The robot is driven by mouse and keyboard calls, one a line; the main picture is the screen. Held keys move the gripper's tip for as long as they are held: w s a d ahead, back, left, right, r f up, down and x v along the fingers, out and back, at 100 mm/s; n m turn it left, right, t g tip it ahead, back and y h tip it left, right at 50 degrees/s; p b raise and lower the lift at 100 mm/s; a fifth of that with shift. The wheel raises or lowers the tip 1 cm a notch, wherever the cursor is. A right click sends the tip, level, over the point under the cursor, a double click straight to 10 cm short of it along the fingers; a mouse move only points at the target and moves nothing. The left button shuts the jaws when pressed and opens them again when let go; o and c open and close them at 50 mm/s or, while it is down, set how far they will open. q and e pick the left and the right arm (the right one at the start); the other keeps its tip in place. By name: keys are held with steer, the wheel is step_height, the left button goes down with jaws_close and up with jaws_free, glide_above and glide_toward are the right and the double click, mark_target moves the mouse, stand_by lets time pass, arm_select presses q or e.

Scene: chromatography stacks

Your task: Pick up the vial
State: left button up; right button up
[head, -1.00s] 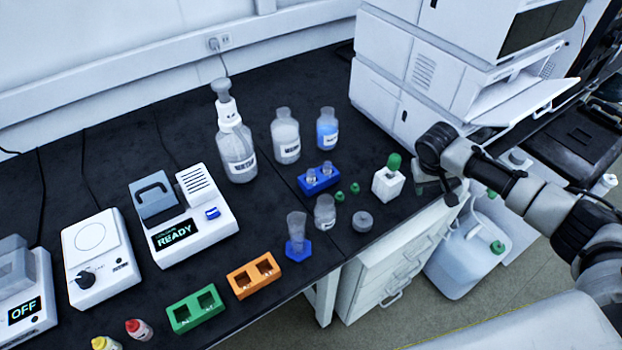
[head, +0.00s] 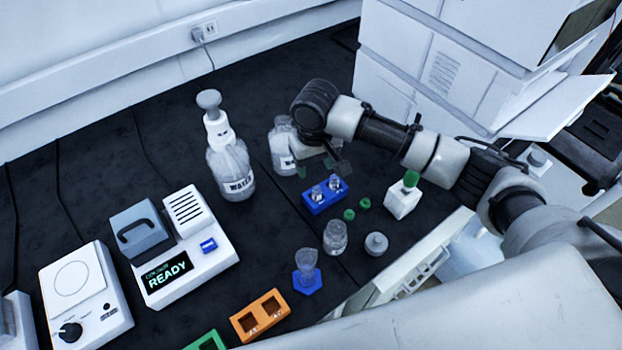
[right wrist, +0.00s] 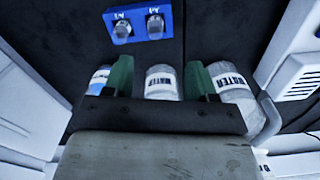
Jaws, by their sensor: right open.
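Two small clear vials (head: 335,182) stand in the blue rack (head: 322,203) in the middle of the bench; they also show at the top of the right wrist view (right wrist: 155,26). My right gripper (head: 322,171) is above and just behind the rack, apart from the vials. Its two green-tipped fingers (right wrist: 160,78) are spread with nothing held between them. My left gripper is not in view. The gripper and arm partly hide the bottles behind.
A water wash bottle (head: 231,170) stands left of the rack and a labelled bottle (head: 283,150) behind it. Green caps (head: 364,203), a white green-topped container (head: 403,196), a clear jar (head: 335,238) and a grey weight-like piece (head: 376,244) stand nearby. An orange rack (head: 261,316) is in front.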

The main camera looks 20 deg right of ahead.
glide_above(317, 189)
steer(key=f, duration=0.5)
steer(key=shift+s+a, duration=0.25)
steer(key=shift+a, duration=0.1)
steer(key=shift+w+f, duration=0.1)
steer(key=shift+f, duration=0.3)
steer(key=f, duration=0.3)
steer(key=shift+w+d+f+p, duration=0.15)
steer(key=shift+d+f+p, duration=0.2)
steer(key=shift+p, duration=0.05)
steer(key=shift+f, duration=0.5)
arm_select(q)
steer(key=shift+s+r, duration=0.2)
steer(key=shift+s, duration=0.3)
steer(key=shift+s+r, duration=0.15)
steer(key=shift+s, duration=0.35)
arm_select(e)
steer(key=shift+c, duration=0.9)
steer(key=c, duration=0.8)
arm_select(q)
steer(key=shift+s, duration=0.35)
arm_select(e)
steer(key=shift+r, duration=0.15)
